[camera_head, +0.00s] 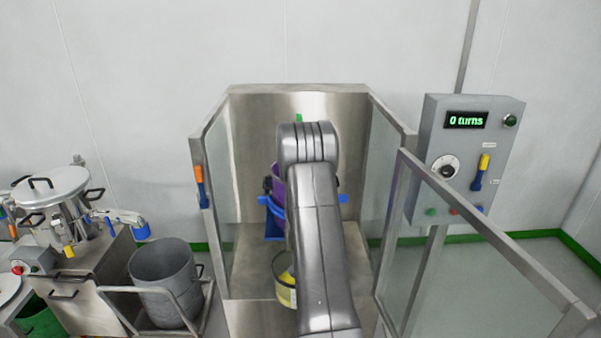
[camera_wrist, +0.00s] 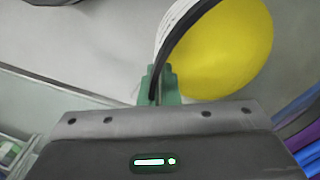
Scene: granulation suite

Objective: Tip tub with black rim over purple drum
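The tub with the black rim (camera_head: 286,296) shows its yellow low in the steel enclosure, partly hidden by my arm. In the wrist view the tub (camera_wrist: 225,50) shows a black rim, a pale inner wall and a round yellow area. My gripper (camera_wrist: 161,88) has green fingers close together on either side of the tub's rim, shut on it. In the head view my gripper is hidden behind my arm. The purple drum (camera_head: 276,180) sits in a blue cradle behind the tub, mostly hidden by my arm. Purple and blue edges show at the right of the wrist view.
Steel and glass walls flank the enclosure, with an open glass door (camera_head: 480,250) at the right. A control box (camera_head: 465,155) reads "0 turns". At the left are a grey bucket (camera_head: 165,280) on a cart and a lidded steel vessel (camera_head: 55,190).

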